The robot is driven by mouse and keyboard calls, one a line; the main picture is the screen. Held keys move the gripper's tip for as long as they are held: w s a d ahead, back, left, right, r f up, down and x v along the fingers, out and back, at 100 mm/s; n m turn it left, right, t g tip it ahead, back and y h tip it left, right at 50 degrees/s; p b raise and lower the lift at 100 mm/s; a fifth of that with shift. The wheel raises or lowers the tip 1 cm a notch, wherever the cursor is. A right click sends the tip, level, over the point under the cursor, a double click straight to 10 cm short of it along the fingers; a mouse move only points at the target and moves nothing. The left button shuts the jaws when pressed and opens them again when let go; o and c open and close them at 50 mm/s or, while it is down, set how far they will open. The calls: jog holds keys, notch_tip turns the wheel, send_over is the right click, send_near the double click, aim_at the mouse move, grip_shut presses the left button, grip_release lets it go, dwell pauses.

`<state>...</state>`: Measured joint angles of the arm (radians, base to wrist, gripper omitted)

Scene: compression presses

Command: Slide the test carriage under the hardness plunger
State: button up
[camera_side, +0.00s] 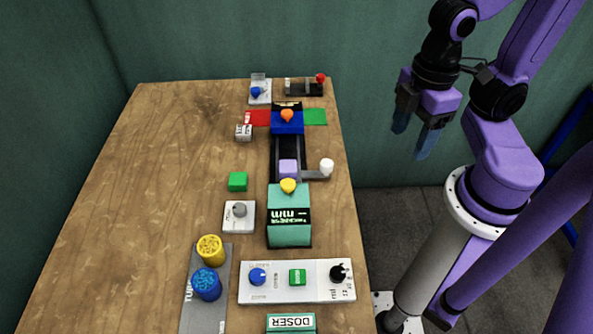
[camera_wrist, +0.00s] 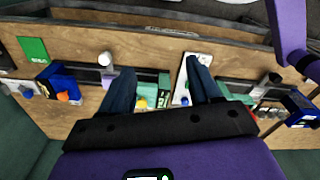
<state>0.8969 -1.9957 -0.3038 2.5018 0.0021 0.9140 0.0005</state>
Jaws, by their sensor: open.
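A dark rail (camera_side: 288,145) runs between a blue block with an orange knob (camera_side: 287,117) at the far end and a teal housing (camera_side: 289,213) with a yellow knob (camera_side: 288,185) at the near end. A small lilac block (camera_side: 289,168) sits on the rail close to the teal housing, with a side arm to a white knob (camera_side: 327,166); it looks like the carriage. Which end block holds the plunger I cannot tell. My gripper (camera_side: 413,139) is open and empty, right of the table and apart from everything. The white knob (camera_wrist: 105,59) shows in the wrist view.
Red and green pads (camera_side: 315,117) flank the blue block. A green cube (camera_side: 238,181) and a grey-knob panel (camera_side: 239,216) lie left of the rail. A white control panel (camera_side: 315,290) and yellow and blue cylinders (camera_side: 207,284) stand nearer. The table's left is bare.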

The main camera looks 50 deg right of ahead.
jog(key=w+d+f+m+g+y, duration=0.3)
jog(key=w+f+m+g, duration=0.2)
jog(key=w+m, duration=0.25)
jog(key=w+d+f+m+g+y, duration=0.2)
jog(key=w+f+m+g, duration=0.25)
jog(key=w+m, duration=0.35)
jog(key=w+d+f+m+t+y, duration=0.2)
jog(key=w+d+f+m+y, duration=0.1)
jog(key=d+f+m+y, duration=0.45)
jog(key=m+t+y, duration=0.5)
jog(key=m+t, duration=0.2)
send_near(327, 162)
jog(key=shift+m, duration=0.3)
jog(key=a, duration=1)
jog(key=shift+s+a+f, duration=0.1)
jog(key=shift+s+f, duration=0.05)
grip_shut()
jog(key=w+d, duration=0.9)
